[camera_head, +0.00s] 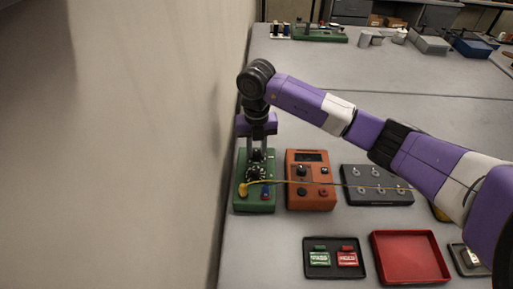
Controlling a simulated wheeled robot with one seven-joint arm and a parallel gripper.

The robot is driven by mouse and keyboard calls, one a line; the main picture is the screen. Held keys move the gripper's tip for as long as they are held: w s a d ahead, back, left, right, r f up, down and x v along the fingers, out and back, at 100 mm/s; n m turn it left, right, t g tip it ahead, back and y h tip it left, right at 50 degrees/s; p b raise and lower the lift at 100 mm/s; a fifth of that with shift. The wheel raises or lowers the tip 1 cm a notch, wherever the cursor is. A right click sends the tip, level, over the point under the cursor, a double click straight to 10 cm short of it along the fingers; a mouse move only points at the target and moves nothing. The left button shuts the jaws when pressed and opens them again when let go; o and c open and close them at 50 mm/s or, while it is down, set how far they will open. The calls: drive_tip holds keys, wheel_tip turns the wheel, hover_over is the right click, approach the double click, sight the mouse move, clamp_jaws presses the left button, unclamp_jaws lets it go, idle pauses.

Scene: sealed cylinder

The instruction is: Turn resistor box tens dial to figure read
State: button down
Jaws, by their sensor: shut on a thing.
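A green box (255,206), which I take for the resistor box, stands on the bench close to the wall. A yellow plug and a small dark blue terminal show near its front edge. My gripper (257,172) points straight down over the back half of this box. It is shut on a dark knob there, which seems to be a dial. The fingers and wrist cover most of the knob, and its figures are too small to read. An orange box (311,197) with a dark display and knobs stands just to the right.
A thin yellow lead runs from the green box to the right across the orange box and a dark grey box (377,197). In front are a black tray with green and red tags (335,272) and an empty red tray (410,279). The wall is close on the left.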

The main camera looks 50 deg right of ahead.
sight(257, 151)
drive_tip(key=shift+w+d+r+m, duration=0.1)
drive_tip(key=shift+m, duration=0.4)
drive_tip(key=c, duration=1.2)
unclamp_jaws()
drive_tip(key=shift+o, duration=0.2)
drive_tip(key=shift+r+b, duration=0.8)
drive_tip(key=shift+r, duration=3.05)
